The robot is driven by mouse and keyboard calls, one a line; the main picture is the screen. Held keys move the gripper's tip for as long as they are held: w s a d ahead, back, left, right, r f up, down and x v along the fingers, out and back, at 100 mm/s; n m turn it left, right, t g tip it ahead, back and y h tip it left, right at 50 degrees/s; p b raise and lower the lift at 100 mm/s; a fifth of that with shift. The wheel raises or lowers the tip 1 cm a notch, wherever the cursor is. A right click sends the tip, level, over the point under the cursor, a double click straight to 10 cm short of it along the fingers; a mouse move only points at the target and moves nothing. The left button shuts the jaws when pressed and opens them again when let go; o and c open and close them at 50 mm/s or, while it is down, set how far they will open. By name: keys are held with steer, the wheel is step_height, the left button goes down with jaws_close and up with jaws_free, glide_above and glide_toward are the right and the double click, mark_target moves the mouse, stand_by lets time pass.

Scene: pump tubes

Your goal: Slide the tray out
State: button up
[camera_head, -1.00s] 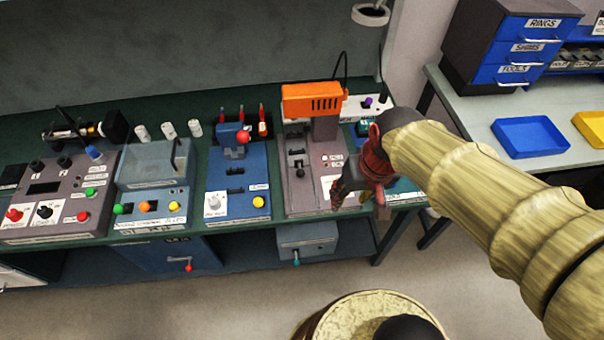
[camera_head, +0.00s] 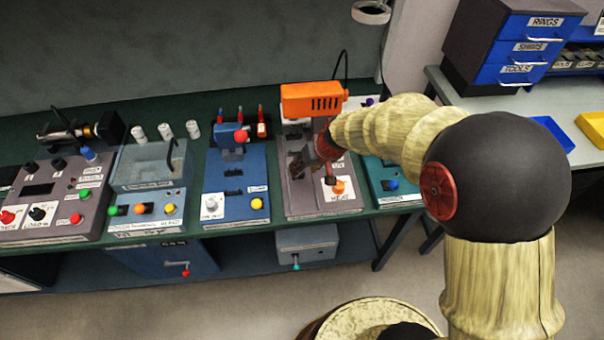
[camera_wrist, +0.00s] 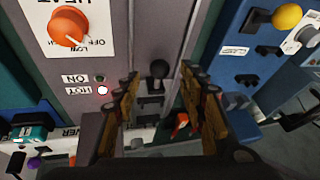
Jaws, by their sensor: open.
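The grey-brown heat station (camera_head: 318,206) stands on the bench under an orange heater head (camera_head: 312,98). In the wrist view, a black ball knob (camera_wrist: 158,68) stands on the station's dark slotted slide; I take it for the tray's handle. The tray itself is hard to make out. Contact with the knob cannot be told.
An orange HEAT dial (camera_head: 338,187) is beside my gripper, and a lit HOT lamp (camera_wrist: 102,90) shows in the wrist view. A blue press station (camera_head: 236,185) stands to the left, a teal station (camera_head: 392,178) to the right. The floor before the bench is open.

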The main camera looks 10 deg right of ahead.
steer(key=shift+b+x, duration=0.35)
steer(key=shift+x, duration=1.4)
steer(key=shift+c, duration=0.5)
jaws_close()
